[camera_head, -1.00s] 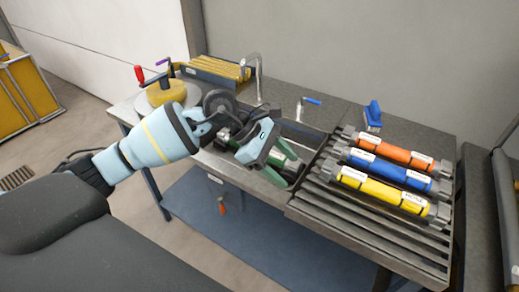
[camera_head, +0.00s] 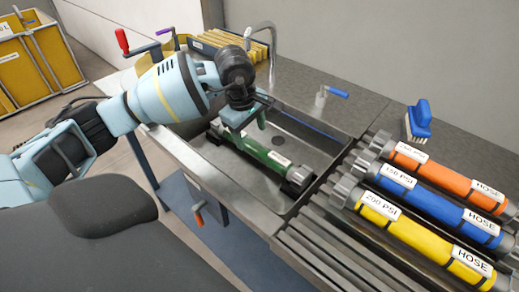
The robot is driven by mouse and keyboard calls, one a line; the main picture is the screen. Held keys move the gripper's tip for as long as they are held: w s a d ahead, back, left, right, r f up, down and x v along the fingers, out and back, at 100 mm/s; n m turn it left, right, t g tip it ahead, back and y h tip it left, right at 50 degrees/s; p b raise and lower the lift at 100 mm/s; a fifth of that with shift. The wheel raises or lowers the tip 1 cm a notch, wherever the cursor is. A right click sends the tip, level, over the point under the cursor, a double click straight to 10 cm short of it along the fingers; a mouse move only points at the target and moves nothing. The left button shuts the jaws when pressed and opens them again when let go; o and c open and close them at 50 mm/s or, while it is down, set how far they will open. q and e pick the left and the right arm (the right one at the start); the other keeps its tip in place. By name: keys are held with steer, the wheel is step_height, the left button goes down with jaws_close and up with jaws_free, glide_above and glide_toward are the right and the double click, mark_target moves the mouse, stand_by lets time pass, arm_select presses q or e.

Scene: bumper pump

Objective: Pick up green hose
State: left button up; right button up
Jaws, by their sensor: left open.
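The right gripper is not in view.
Orange (camera_head: 440,172), blue (camera_head: 425,200) and yellow (camera_head: 415,232) hoses lie on a slatted rack (camera_head: 325,255) at the right. A faucet (camera_head: 272,45), a blue-handled tap (camera_head: 333,93) and a blue brush (camera_head: 418,120) stand behind the sink.

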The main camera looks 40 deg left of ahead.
mark_target(254, 144)
arm_select(q)
steer(key=shift+w+f, duration=0.15)
steer(key=shift+f, duration=0.8)
steer(key=shift+w+a+f, duration=0.15)
steer(key=shift+w+f, duration=0.2)
steer(key=shift+f, duration=0.55)
steer(key=shift+w+a+f, duration=0.15)
steer(key=shift+w+f, duration=0.2)
steer(key=shift+f, duration=0.6)
steer(key=shift+w+a+f, duration=0.15)
steer(key=shift+w+f, duration=0.2)
steer(key=shift+f, duration=0.55)
steer(key=shift+r, duration=0.1)
jaws_close()
